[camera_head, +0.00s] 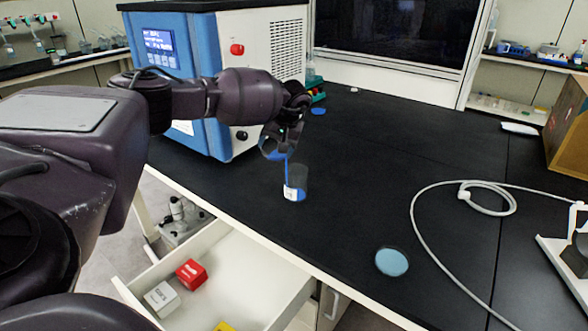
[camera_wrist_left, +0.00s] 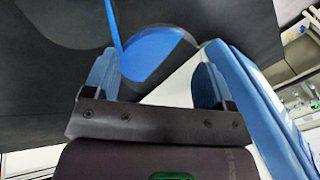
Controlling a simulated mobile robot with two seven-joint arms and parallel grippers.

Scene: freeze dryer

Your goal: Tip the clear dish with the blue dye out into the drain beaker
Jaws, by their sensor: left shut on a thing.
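My left gripper (camera_head: 281,136) is shut on the clear dish (camera_head: 272,149) and holds it tilted steeply above the bench. Blue dye shows in the dish, and a thin blue stream runs down from it into the drain beaker (camera_head: 301,177). The beaker is clear, has a white label, stands upright below the dish, and has blue at its bottom. In the left wrist view the dish's blue dye (camera_wrist_left: 150,58) shows between the gripper's two blue fingers (camera_wrist_left: 155,84), with the stream at its upper left. My right gripper is not in view.
The blue and white freeze dryer (camera_head: 240,45) stands behind my left arm. A round light-blue dish (camera_head: 392,262) lies near the front edge. A white hose (camera_head: 428,245) loops across the right. An open drawer (camera_head: 245,270) with small boxes is below. The bench middle is clear.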

